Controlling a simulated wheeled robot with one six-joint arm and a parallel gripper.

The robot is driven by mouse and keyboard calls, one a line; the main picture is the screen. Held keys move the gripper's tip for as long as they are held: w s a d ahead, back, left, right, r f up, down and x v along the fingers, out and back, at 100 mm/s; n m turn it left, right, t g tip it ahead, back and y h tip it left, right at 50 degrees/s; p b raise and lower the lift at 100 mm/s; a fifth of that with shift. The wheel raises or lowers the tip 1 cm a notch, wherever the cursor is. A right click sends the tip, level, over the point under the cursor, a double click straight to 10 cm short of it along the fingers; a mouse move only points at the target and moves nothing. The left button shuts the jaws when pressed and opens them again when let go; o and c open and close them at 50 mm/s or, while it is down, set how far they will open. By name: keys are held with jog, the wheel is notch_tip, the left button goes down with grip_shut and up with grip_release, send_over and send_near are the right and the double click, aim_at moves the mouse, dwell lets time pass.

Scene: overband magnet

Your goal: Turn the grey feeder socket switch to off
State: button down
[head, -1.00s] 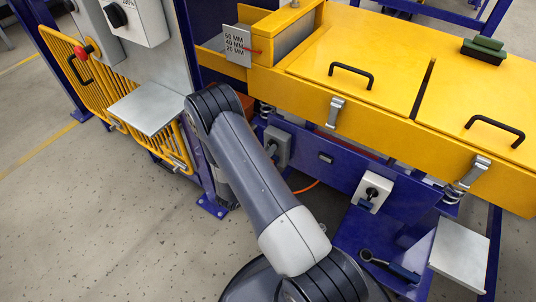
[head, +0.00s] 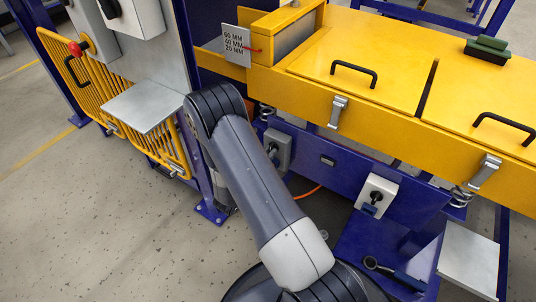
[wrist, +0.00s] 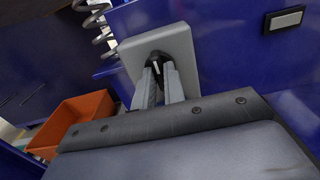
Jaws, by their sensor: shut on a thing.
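The grey feeder socket switch is a grey box on the blue frame, right of my arm in the head view (head: 281,143). In the wrist view the box (wrist: 182,55) fills the upper middle, with a dark rotary knob (wrist: 155,59) on its face. My gripper (wrist: 158,72) reaches the box face, its two fingers shut around the knob from both sides. The fingers hide most of the knob, so its pointing direction is hard to read. In the head view my arm hides most of the gripper.
A black-and-pale rectangular plate (wrist: 284,19) sits on the blue panel to the right. An orange bin (wrist: 83,117) is at lower left, and a coil spring (wrist: 97,20) at upper left. A light box with a dark knob (head: 375,195) is further right. A yellow covered trough (head: 400,85) lies above.

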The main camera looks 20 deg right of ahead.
jog(key=c, duration=1.5)
grip_release()
jog(key=shift+a, duration=0.1)
jog(key=p+v, duration=0.2)
jog(key=v, duration=0.8)
jog(key=shift+s+a, duration=0.25)
jog(key=shift+a, duration=0.05)
jog(key=b+x, duration=0.2)
jog(key=x, duration=0.9)
